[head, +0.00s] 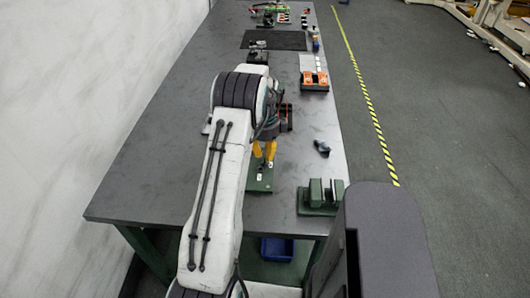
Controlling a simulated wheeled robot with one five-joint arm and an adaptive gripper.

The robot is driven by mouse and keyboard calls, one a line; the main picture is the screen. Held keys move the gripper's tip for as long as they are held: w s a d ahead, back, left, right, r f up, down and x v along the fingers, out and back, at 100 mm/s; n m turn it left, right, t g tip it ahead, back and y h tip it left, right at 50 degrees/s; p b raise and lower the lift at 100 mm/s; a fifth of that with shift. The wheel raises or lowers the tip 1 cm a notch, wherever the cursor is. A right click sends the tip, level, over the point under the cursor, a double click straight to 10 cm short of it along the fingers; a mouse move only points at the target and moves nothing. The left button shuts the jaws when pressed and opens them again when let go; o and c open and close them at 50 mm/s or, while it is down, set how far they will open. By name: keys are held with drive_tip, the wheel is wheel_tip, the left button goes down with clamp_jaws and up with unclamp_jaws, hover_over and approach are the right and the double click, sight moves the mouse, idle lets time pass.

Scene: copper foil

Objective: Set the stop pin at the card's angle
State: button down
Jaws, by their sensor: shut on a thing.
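My gripper (264,163) shows its yellow fingers pointing down over a green plate (259,187) near the front of the grey table. The fingers are close together on a small thing, which is too small and hidden to name surely. A small white spot shows on the plate just below the fingertips. My arm covers the left part of the plate and much of what lies behind. I cannot make out the stop pin, the card or any angle marks.
A green fixture with upright blocks (316,198) stands at the right front edge. A small dark part (322,147) lies behind it. An orange-and-black holder (314,80) and a black mat (275,40) are farther back. The grey table (150,175) is clear on the left.

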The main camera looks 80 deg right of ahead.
drive_tip(key=shift+f+b, duration=0.3)
drive_tip(key=shift+f, duration=0.2)
idle(0.8)
drive_tip(key=c, duration=1.6)
unclamp_jaws()
drive_tip(key=shift+r, duration=0.2)
drive_tip(key=shift+r+p, duration=0.9)
drive_tip(key=shift+r, duration=0.45)
drive_tip(key=o, duration=0.7)
drive_tip(key=shift+r, duration=0.15)
